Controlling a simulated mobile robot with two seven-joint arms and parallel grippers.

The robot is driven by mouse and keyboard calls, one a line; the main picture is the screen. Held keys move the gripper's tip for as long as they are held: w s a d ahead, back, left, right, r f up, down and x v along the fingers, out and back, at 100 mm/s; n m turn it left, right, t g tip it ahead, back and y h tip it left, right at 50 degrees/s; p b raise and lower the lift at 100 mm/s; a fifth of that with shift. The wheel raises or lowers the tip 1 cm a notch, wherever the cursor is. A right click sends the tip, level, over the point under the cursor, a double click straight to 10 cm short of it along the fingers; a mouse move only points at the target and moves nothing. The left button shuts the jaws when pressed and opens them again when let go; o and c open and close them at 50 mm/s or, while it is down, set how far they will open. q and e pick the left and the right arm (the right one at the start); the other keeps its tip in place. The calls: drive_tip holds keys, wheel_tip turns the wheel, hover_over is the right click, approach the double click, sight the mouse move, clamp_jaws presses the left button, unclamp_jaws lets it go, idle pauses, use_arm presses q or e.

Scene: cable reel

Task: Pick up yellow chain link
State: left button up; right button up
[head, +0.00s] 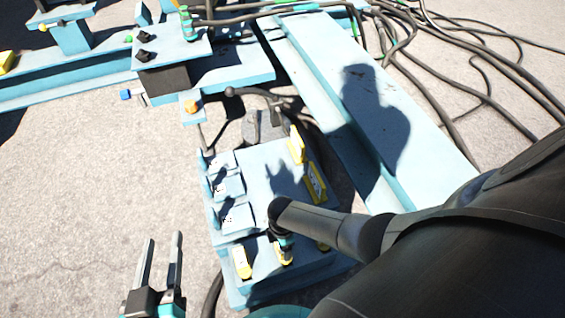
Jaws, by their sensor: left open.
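Several yellow pieces sit on a light blue block: one at its upper right edge (297,145), one below it on the right (315,183), and others along the front, including one at the front left (242,262). I cannot tell which is the chain link. My left gripper (163,240) is open and empty at the lower left, apart from the block and left of the front yellow pieces. My right arm reaches over the block from the right. Its dark and teal end (284,238) is over a front yellow piece (283,257); its fingers cannot be made out.
The light blue block (268,165) carries white-blue plates on its left side. A long blue beam (335,85) lies behind it to the right. Dark cables (480,70) spread at the upper right. Bare grey ground (90,180) is free at left.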

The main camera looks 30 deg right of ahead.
drive_tip(key=c, duration=0.8)
drive_tip(key=shift+r, duration=0.15)
